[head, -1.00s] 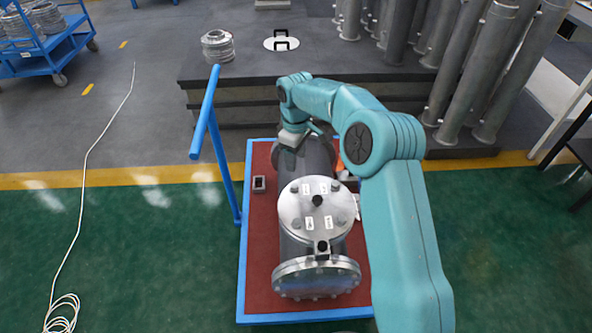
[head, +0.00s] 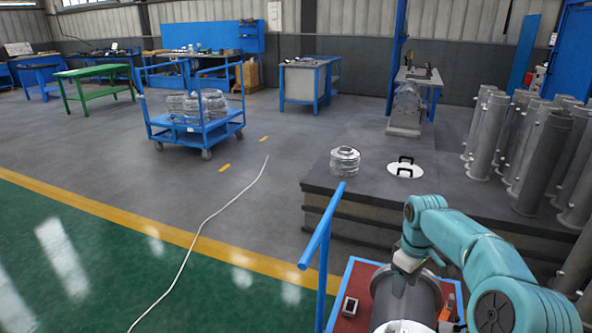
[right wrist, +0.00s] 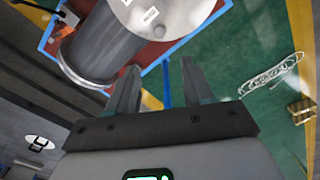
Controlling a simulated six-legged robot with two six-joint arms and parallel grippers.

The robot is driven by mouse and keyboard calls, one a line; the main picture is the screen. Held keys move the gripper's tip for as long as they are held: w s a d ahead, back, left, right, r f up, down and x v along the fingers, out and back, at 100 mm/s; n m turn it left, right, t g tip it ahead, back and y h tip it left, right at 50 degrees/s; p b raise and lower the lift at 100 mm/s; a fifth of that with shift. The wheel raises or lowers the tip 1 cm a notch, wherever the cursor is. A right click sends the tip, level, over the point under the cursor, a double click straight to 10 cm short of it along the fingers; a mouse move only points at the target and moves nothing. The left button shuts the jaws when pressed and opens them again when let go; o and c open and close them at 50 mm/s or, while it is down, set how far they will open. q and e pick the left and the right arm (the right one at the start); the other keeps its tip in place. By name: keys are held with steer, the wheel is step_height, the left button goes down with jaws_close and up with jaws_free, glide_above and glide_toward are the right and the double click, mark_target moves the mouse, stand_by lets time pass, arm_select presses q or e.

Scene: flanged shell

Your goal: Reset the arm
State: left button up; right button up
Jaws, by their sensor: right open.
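The flanged shell (head: 412,300) is a grey cylinder with a pale metal cover. It lies on the red top of a blue-edged cart (head: 358,284) at the bottom right of the head view, partly cut off and partly behind my right arm. My right gripper (head: 402,268) is over the shell's far end in the head view. In the right wrist view my right gripper (right wrist: 160,85) has two dark fingers spread apart with nothing between them. The shell (right wrist: 100,45) lies beyond the fingers at the upper left there. My left gripper is not in view.
The cart's blue handle (head: 322,240) stands up left of the shell. A dark platform (head: 450,205) with a metal coil (head: 345,162) and several grey pipes (head: 540,150) lies beyond. A white cable (head: 205,222) runs over the open floor at left.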

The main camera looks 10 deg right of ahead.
steer(key=s+a+f+m+y+p, duration=0.15)
steer(key=s+a+f, duration=0.25)
steer(key=a+f, duration=0.4)
steer(key=s+a+f+m+y+p, duration=0.1)
steer(key=s+a+f+y+p, duration=0.1)
steer(key=s+a+f, duration=0.4)
steer(key=s+a+f+m+p, duration=0.1)
steer(key=s+a+f+m, duration=0.1)
steer(key=s+a, duration=0.3)
steer(key=s+a+f+m+p, duration=0.2)
steer(key=s+a+f+m, duration=0.1)
steer(key=s, duration=1)
steer(key=shift+s+a+f, duration=0.15)
steer(key=shift+a+f, duration=0.05)
steer(key=shift+a, duration=0.65)
steer(key=shift+d+t+y, duration=0.15)
steer(key=shift+t+y, duration=0.1)
steer(key=shift+t, duration=0.05)
